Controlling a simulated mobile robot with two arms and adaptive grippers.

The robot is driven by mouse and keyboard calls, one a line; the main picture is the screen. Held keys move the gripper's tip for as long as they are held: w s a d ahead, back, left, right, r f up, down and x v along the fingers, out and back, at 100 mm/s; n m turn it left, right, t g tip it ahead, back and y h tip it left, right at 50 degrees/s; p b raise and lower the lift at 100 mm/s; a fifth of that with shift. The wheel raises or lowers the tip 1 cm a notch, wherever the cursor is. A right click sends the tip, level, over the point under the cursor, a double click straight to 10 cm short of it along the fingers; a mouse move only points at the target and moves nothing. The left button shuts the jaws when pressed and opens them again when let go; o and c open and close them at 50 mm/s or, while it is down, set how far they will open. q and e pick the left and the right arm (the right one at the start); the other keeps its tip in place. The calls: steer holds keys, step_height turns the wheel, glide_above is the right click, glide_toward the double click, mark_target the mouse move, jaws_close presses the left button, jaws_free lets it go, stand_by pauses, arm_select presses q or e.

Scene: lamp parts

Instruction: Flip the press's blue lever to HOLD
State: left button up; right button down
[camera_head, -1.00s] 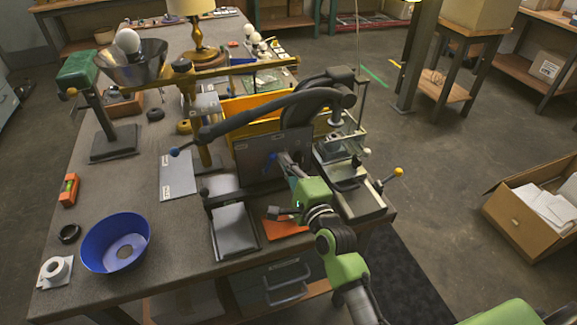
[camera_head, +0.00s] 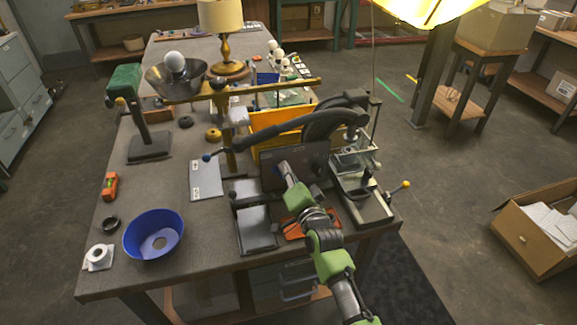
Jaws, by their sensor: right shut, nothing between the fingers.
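The press (camera_head: 318,130) stands at the near right part of the workbench, with a long dark curved arm and a dark upright plate (camera_head: 308,168). A small blue patch (camera_head: 274,158) shows on the plate just beside my right gripper; it may be the blue lever, but it is too small to read its position. A blue ball (camera_head: 206,157) sits on a thin rod at the left. No HOLD marking is readable. My right gripper (camera_head: 284,168) is shut and empty, its tips in front of the plate; I cannot tell whether they touch it. My left gripper is not in view.
A yellow-knobbed lever (camera_head: 405,184) sticks out at the press's right. A yellow bin (camera_head: 262,148) stands behind the plate. A dark tray (camera_head: 256,228) and orange mat (camera_head: 294,228) lie in front. A blue bowl (camera_head: 154,235) is at the left front.

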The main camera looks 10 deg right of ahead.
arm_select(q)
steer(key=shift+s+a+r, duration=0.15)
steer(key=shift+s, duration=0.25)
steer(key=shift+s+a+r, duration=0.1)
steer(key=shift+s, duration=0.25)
arm_select(e)
steer(key=shift+a+n, duration=0.3)
steer(key=shift+n, duration=0.1)
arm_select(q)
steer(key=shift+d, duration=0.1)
arm_select(e)
steer(key=shift+f, duration=0.1)
